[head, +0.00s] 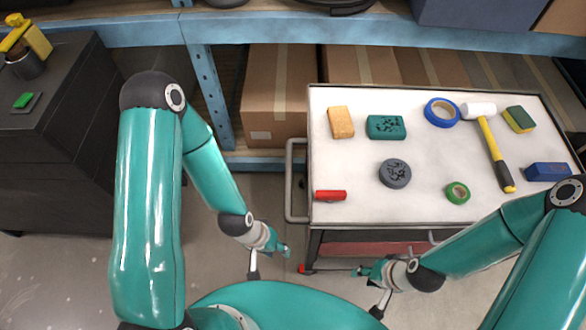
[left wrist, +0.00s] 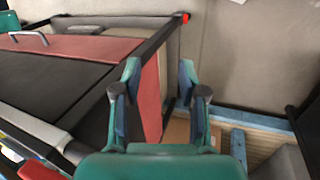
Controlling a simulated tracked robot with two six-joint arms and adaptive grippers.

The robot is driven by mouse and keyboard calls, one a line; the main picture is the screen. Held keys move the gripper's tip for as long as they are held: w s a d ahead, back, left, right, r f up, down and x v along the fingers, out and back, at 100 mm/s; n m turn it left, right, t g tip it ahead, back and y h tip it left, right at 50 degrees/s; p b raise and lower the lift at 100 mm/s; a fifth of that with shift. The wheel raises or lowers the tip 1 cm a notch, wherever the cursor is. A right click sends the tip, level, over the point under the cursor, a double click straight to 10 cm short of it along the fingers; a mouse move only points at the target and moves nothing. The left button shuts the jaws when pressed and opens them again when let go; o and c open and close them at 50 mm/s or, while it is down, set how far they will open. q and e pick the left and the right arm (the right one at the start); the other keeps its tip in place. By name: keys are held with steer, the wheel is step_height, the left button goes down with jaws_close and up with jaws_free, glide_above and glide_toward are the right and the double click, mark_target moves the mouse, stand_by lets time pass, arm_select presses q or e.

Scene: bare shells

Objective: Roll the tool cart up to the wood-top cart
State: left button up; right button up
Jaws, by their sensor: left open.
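The tool cart (head: 322,209) stands at the right in the head view, with a pale top, tools on it, a dark frame and a red drawer front. A grey tube handle (head: 290,180) sticks out on its left side. The left wrist view shows its red panel (left wrist: 105,47) and dark frame. My left gripper (head: 270,262) is open and empty, below and left of the handle, apart from it; its spread fingers (left wrist: 160,85) show in the left wrist view. My right gripper (head: 371,288) is open in front of the cart's drawers. I cannot identify a wood-top cart.
A blue shelf rack (head: 210,95) with cardboard boxes (head: 272,85) stands behind the cart. A dark drawer cabinet (head: 60,150) is at the left. Grey floor (head: 60,275) lies clear at the lower left. Sponges, tape rolls and a mallet (head: 488,140) lie on the cart.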

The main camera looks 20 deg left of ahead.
arm_select(q)
steer(key=shift+o, duration=0.5)
steer(key=n+t+h+b, duration=0.1)
steer(key=t+h+b, duration=0.3)
steer(key=h+b, duration=1.2)
glide_toward(289, 178)
steer(key=w+d+y+b, duration=0.1)
steer(key=d+b, duration=0.1)
steer(key=d, duration=0.1)
steer(key=w+d+y+b, duration=0.1)
steer(key=d+y+b, duration=0.1)
steer(key=d, duration=0.1)
steer(key=w+d+r+y+b, duration=0.1)
steer(key=d+b, duration=0.1)
steer(key=d, duration=0.1)
steer(key=shift+d+y, duration=0.2)
steer(key=shift+y, duration=0.2)
